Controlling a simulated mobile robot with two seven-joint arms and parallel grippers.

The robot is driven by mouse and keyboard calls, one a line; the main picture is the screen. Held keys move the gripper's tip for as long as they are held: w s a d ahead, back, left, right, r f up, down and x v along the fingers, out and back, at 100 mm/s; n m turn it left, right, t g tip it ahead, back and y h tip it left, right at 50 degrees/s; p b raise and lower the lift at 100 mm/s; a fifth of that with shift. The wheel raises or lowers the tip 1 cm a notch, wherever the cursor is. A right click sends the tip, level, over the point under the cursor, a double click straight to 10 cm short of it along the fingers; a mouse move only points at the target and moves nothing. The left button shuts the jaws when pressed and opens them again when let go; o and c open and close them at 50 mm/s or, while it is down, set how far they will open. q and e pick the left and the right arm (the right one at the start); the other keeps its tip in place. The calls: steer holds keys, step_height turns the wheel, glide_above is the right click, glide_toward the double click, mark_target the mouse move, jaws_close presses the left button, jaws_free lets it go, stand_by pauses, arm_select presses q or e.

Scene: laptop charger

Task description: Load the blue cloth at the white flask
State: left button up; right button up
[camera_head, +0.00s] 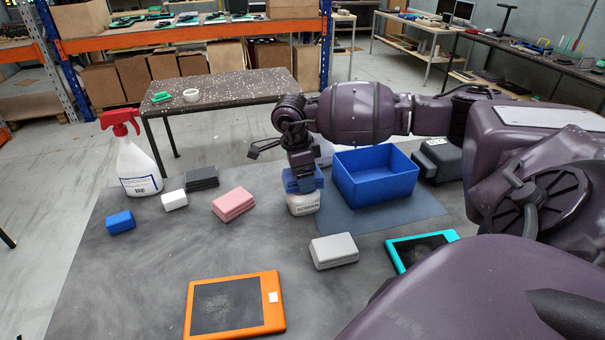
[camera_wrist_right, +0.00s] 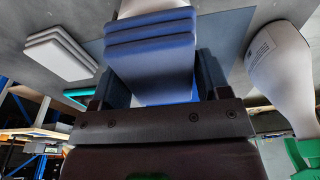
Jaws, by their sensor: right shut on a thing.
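My right gripper (camera_head: 302,176) is shut on a folded blue cloth (camera_head: 291,183). The cloth also shows between the fingers in the right wrist view (camera_wrist_right: 150,45). In the head view the cloth is right above a white flask (camera_head: 304,205) with dark lettering, and hides its top. I cannot tell whether the cloth touches it. In the right wrist view a white shape, likely this flask, shows past the cloth. A white bottle with a green trigger (camera_wrist_right: 278,60) stands to the right in that view. My left gripper is not in view.
A blue bin (camera_head: 375,190) on a blue mat (camera_head: 425,206) is right of the flask. A red-trigger spray bottle (camera_head: 138,168) stands left. Orange (camera_head: 235,305) and teal (camera_head: 421,249) tablets lie in front.

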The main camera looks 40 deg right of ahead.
stand_by(0.8)
steer(key=shift+f, duration=0.1)
stand_by(0.4)
steer(key=shift+r, duration=0.3)
steer(key=shift+r+p, duration=0.9)
steer(key=shift+r, duration=1.05)
steer(key=shift+r+p, duration=0.6)
steer(key=shift+r, duration=0.75)
